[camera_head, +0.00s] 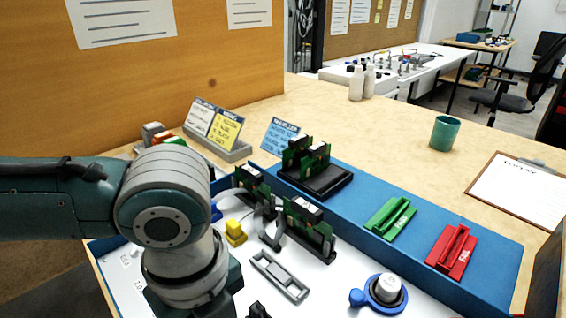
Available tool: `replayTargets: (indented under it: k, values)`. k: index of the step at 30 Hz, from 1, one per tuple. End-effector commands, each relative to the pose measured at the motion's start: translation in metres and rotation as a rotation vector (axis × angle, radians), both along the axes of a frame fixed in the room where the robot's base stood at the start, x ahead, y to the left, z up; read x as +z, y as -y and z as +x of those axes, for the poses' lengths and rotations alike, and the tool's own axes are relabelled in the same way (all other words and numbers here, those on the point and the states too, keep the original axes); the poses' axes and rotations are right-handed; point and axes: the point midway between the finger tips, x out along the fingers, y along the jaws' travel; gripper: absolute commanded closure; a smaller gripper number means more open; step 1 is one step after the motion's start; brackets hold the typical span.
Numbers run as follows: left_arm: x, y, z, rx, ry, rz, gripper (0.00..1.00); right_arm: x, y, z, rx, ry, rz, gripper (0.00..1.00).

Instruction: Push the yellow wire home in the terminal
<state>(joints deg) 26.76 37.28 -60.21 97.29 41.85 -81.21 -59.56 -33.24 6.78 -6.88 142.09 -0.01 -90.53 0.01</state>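A small yellow block (235,232) stands on the white work surface, just right of my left arm. I cannot tell whether it belongs to the yellow wire; no yellow wire or wire end can be made out clearly. Green circuit boards with dark blocks stand upright nearby, one at the back (252,182) and one in front (310,230). A grey cable loop is beside them. I cannot tell which part is the terminal. My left gripper (195,295) points down at the lower left; its fingers are hidden or out of frame. My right gripper is not in view.
A blue strip holds a black stand with boards (315,180), a green holder (390,216) and a red holder (452,252). A grey slotted bracket (279,277) and a blue dish with a white-topped knob (387,288) lie in front. A small dark part shows at the bottom edge.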

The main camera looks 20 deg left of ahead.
Motion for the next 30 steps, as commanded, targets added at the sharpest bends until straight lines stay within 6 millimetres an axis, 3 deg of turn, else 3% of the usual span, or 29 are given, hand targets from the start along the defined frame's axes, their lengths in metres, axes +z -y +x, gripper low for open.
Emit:
replayTargets:
  k: [24,25,30]
  values:
    - [-0.008,-0.0001,0.0001,0.0,0.0,0.0,1.0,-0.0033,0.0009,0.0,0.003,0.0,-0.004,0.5]
    - [-0.008,0.0,0.0001,0.0,0.0,0.0,0.81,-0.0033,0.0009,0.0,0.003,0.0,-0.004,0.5]
    - [-0.0079,-0.0001,0.0001,0.0,0.0,0.0,0.62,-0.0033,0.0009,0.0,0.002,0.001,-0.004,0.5]
